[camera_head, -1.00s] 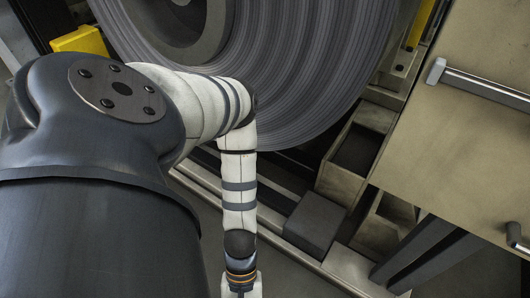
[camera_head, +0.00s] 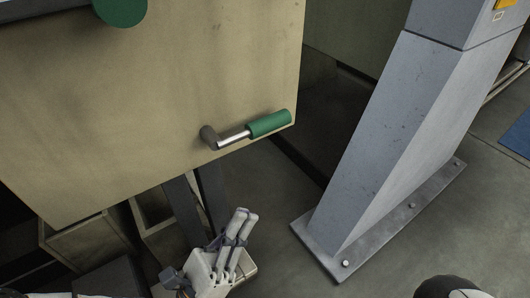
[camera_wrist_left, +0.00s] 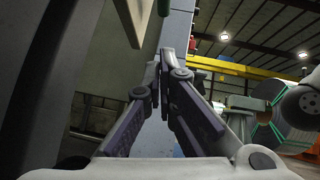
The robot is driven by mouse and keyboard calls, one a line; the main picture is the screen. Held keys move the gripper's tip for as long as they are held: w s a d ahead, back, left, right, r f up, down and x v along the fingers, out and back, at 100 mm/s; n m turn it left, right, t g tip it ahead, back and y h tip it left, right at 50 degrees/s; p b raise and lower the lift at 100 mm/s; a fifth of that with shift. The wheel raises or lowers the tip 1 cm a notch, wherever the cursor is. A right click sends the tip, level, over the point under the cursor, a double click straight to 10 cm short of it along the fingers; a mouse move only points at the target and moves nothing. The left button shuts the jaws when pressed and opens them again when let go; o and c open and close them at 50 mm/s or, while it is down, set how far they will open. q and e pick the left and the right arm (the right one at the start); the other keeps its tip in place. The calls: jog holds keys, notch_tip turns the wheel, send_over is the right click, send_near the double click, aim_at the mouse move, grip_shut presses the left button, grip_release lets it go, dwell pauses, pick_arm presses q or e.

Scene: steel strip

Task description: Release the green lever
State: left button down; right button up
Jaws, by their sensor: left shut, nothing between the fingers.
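The green lever (camera_head: 268,123) is a green cylindrical grip on a short metal rod. The rod comes from a dark round pivot (camera_head: 210,137) low on the beige panel, and the grip points right and slightly up. My left gripper (camera_head: 246,217) is below the lever in the head view, apart from it in the picture, with its fingers pointing up. The fingers (camera_wrist_left: 165,68) are together and hold nothing in the left wrist view. My right gripper is not in view.
The beige panel (camera_head: 130,110) fills the upper left, with a green round knob (camera_head: 120,10) at its top. A grey slanted post (camera_head: 395,130) on a bolted base plate stands to the right. Open floor (camera_head: 270,200) lies between them.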

aim_at(251, 131)
pick_arm(q)
jog(key=s+a+r+x, duration=0.1)
jog(key=r+x, duration=0.1)
jog(key=x, duration=1)
jog(key=shift+w+a+r+b, duration=0.2)
jog(key=shift+r+b, duration=0.1)
jog(key=shift+b, duration=0.05)
jog(key=shift+r, duration=0.1)
jog(key=shift+w+d+r+p, duration=0.1)
jog(key=shift+r+p, duration=0.05)
jog(key=shift+p, duration=0.3)
